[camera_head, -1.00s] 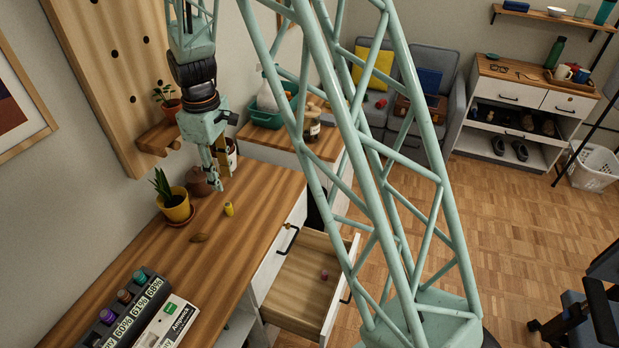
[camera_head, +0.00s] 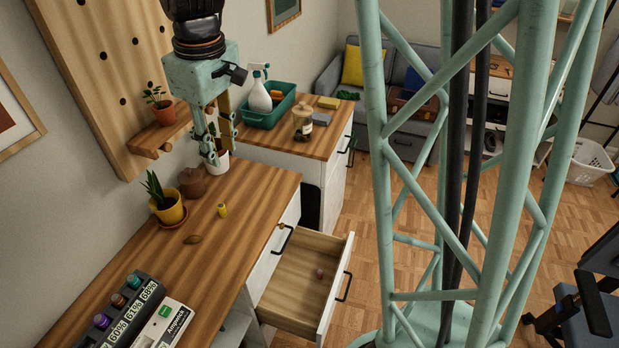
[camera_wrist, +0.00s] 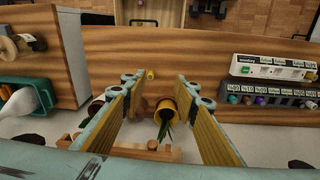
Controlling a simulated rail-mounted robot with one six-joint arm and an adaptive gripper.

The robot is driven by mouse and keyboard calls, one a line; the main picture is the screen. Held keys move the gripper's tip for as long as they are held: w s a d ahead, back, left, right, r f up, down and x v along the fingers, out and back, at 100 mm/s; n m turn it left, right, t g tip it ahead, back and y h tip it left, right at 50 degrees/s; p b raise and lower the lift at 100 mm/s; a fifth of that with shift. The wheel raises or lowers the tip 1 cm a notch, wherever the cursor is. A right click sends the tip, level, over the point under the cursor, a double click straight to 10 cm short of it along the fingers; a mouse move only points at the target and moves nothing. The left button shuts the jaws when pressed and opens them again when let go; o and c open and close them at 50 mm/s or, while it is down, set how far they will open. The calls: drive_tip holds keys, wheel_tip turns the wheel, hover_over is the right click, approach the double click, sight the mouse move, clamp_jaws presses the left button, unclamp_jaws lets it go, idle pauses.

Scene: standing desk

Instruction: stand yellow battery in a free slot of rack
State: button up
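The yellow battery (camera_head: 222,210) stands upright on the desk, right of the potted plant; it also shows small in the wrist view (camera_wrist: 150,75). The rack (camera_head: 121,312) is a dark holder at the near left of the desk, with percentage labels. It holds purple, brown and green batteries; in the wrist view the rack (camera_wrist: 268,101) is at the right, and I cannot make out its free slots clearly. My gripper (camera_head: 220,158) is above the far part of the desk, apart from the battery. In the wrist view its fingers (camera_wrist: 150,100) are wide apart with nothing between them.
A yellow pot with a plant (camera_head: 166,208) and a brown round pot (camera_head: 192,182) stand left of the battery. An open drawer (camera_head: 300,280) juts from the desk. A white charger box (camera_head: 167,325) adjoins the rack.

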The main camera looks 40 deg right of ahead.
drive_tip(key=s+d+r+m+t, duration=0.1)
drive_tip(key=s+r+m, duration=0.2)
drive_tip(key=s+r, duration=0.95)
drive_tip(key=s+r+m+t, duration=0.1)
drive_tip(key=s+m, duration=0.1)
drive_tip(key=s, duration=1.9)
drive_tip(key=shift+d+m+t, duration=0.3)
drive_tip(key=shift+d+m, duration=0.05)
drive_tip(key=shift+m, duration=0.05)
drive_tip(key=shift+o, duration=0.4)
drive_tip(key=shift+w, duration=0.2)
